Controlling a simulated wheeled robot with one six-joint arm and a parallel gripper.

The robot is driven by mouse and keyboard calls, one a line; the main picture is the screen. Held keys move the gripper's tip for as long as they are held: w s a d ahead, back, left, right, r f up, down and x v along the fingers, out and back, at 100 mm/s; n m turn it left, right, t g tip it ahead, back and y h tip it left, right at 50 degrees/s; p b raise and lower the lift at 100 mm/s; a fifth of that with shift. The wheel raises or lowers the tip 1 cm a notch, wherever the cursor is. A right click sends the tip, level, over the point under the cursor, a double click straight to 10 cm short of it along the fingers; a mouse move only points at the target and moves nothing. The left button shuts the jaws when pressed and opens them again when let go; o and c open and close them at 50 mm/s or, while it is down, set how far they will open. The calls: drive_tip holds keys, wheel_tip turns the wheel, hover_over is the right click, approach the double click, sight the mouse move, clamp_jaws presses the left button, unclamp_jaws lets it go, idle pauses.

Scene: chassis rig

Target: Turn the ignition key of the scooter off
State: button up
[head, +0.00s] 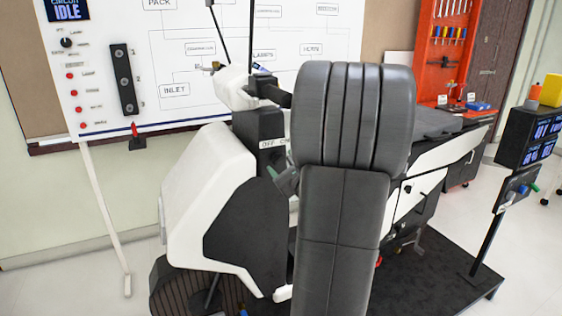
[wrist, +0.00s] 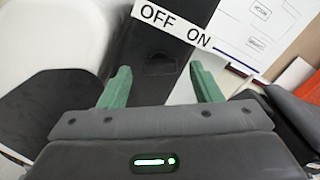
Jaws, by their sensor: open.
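The white and black scooter (head: 207,178) stands in the middle of the head view, partly hidden by my arm. A white OFF ON label (head: 270,143) is on its dark steering column. The label shows larger in the wrist view (wrist: 176,24), OFF left and ON right. Below it, a small dark shape (wrist: 160,62) sits on the dark panel; I cannot tell if it is the ignition key. My gripper (wrist: 160,84) has its green fingers spread apart, with nothing seen between them. In the head view my gripper (head: 274,172) is close to the column, just below the label.
A whiteboard (head: 190,48) with diagrams stands behind the scooter, with a switch panel (head: 124,80) at its left. A red tool cabinet (head: 445,50) is at the back right. A stand with screens (head: 525,140) is at the right. The floor at left is clear.

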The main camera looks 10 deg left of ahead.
drive_tip(key=shift+x, duration=0.95)
drive_tip(key=shift+c, duration=0.2)
drive_tip(key=c, duration=1)
drive_tip(key=shift+o, duration=0.3)
